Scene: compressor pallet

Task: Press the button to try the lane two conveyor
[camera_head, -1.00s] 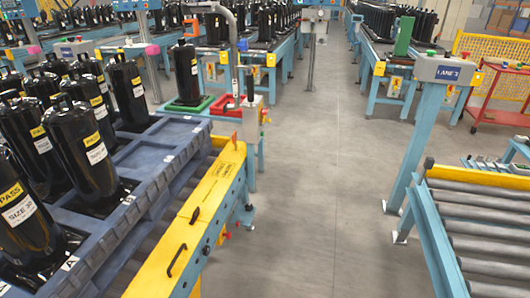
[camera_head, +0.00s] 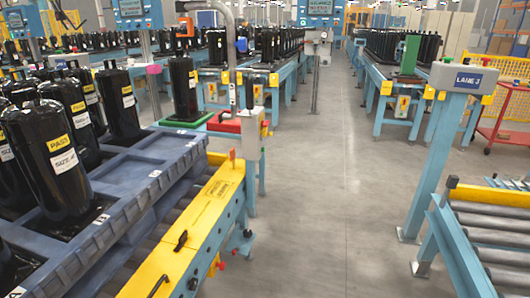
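Neither of my grippers shows in the head view. A grey control box (camera_head: 462,79) on a blue post stands at the right; its blue label seems to read LANE 3, though the numeral is small. Small coloured buttons sit on top of it, too small to tell apart fully. I cannot make out a label reading lane two. Another post with a grey box (camera_head: 251,122) stands at the end of the left conveyor, with a small red part on its side. A roller conveyor (camera_head: 490,235) lies at the lower right.
A blue pallet (camera_head: 140,198) with several black compressors (camera_head: 52,150) lies on the left conveyor behind a yellow rail (camera_head: 190,225). A red cart (camera_head: 502,118) and yellow fence stand at the right. The grey floor aisle (camera_head: 325,190) is clear.

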